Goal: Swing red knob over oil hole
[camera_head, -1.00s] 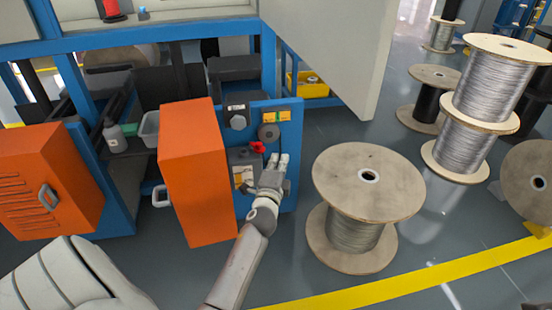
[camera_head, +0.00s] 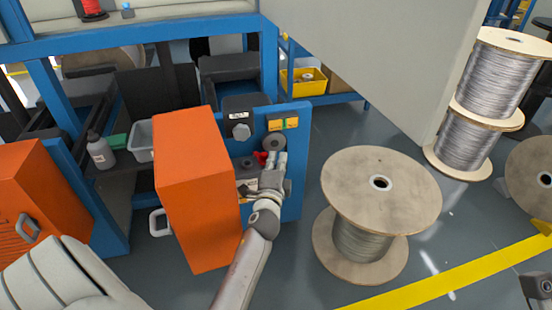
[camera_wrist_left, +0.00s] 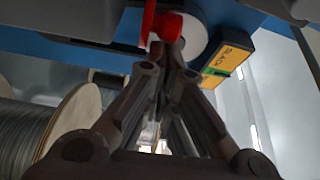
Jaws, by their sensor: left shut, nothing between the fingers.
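The red knob (camera_head: 261,158) is on the blue machine panel (camera_head: 291,200), partly hidden behind my left gripper. It also shows in the left wrist view (camera_wrist_left: 168,26), beside a grey round disc (camera_wrist_left: 193,38). My left gripper (camera_head: 275,158) is shut with nothing between its fingers. In the left wrist view its fingertips (camera_wrist_left: 160,48) are right at the knob's lower end; I cannot tell whether they touch. A grey round fitting (camera_head: 247,162) sits left of the knob. I cannot make out the oil hole. A grey part at the lower right edge may be my right gripper (camera_head: 537,287).
An orange box-shaped cover (camera_head: 195,190) stands close left of my left arm. A wooden cable spool (camera_head: 380,195) stands to its right. A large grey door (camera_head: 400,55) hangs at upper right. Yellow-black labels (camera_wrist_left: 230,58) sit beside the disc.

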